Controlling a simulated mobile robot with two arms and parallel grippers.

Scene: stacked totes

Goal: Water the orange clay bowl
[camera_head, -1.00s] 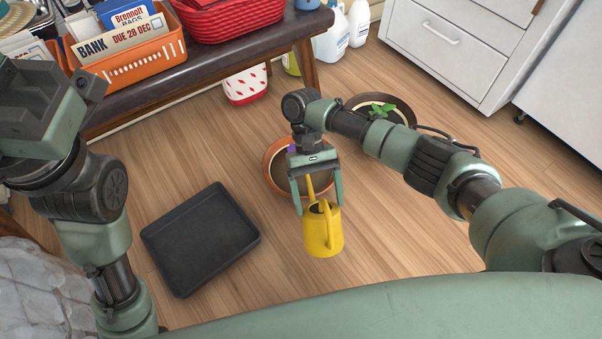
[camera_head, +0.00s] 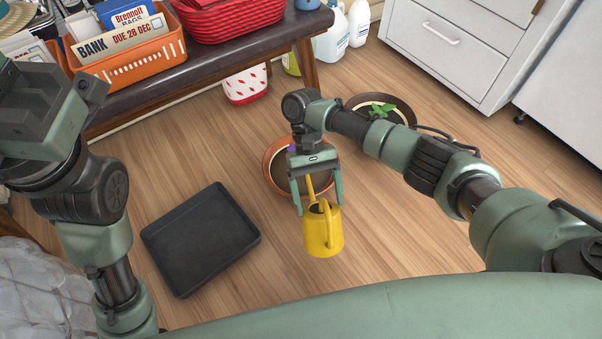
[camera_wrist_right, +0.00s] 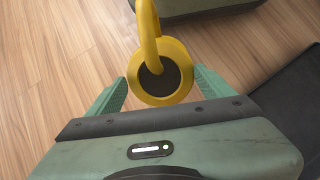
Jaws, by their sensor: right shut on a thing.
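The orange clay bowl (camera_head: 267,171) stands on the wood floor in the head view, partly hidden behind my right gripper. It holds dark soil and a little purple shows at its far side. My right gripper (camera_head: 317,205) is shut on the yellow watering can (camera_head: 324,238), on the near side of the bowl. The can looks roughly upright, with its spout toward the bowl. In the right wrist view the can (camera_wrist_right: 161,83) sits between the two fingers. My left arm shows at the left, but its fingers are out of view.
A black tray (camera_head: 201,240) lies on the floor at left. A brown pot with a green plant (camera_head: 413,116) stands behind my right arm. A bench (camera_head: 225,52) with an orange basket (camera_head: 133,58) is at the back left, white drawers (camera_head: 448,55) at the back right.

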